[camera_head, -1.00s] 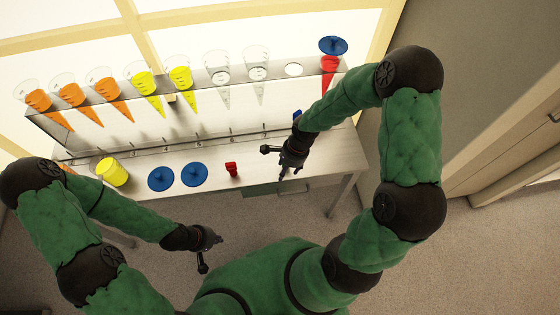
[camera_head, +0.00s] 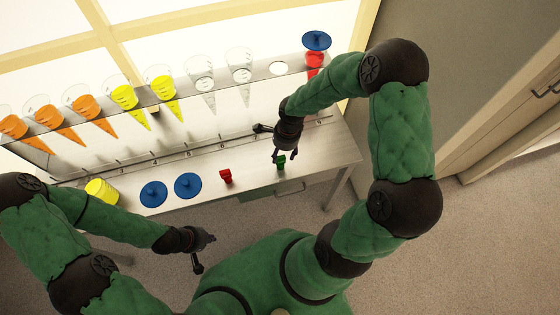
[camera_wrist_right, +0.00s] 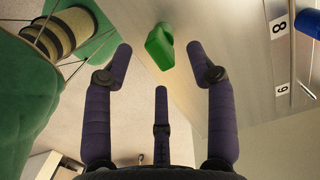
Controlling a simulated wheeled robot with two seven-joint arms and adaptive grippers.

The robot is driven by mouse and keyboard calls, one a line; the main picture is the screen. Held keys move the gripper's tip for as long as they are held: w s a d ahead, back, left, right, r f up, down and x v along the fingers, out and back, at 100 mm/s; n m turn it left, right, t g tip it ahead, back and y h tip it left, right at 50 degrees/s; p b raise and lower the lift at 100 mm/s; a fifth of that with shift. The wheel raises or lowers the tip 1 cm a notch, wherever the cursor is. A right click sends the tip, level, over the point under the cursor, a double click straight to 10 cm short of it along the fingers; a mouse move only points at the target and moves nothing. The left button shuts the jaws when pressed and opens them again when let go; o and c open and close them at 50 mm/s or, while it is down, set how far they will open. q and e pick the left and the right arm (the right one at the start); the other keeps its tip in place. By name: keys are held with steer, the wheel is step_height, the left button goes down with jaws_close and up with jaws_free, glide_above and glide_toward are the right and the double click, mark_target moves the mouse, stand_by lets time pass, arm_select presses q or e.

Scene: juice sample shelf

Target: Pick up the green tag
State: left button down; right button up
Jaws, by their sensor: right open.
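The green tag (camera_head: 281,161) stands on the table near its front edge, right of the red tag. In the right wrist view the green tag (camera_wrist_right: 160,46) shows ahead of and between the spread fingers, apart from them. My right gripper (camera_head: 284,157) is open and empty, just above and beside the green tag in the head view; its fingers also show in the right wrist view (camera_wrist_right: 160,58). My left gripper (camera_head: 204,254) is in front of the table, away from the objects; whether its fingers are open is unclear.
A rack (camera_head: 190,92) behind holds several orange, yellow and clear cones. A blue lid (camera_head: 316,40) sits above a red item at its right end.

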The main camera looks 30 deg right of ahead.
mark_target(281, 157)
step_height(281, 157, down, 3)
steer(key=shift+w+a+f+b, duration=0.15)
steer(key=shift+b, duration=0.15)
steer(key=shift+a+f+b, duration=0.15)
steer(key=shift+f+b, duration=0.25)
steer(key=shift+f, duration=0.8)
steer(key=shift+a+f+b, duration=0.15)
steer(key=shift+f+b, duration=0.2)
steer(key=shift+f, duration=0.8)
steer(key=c, duration=1.1)
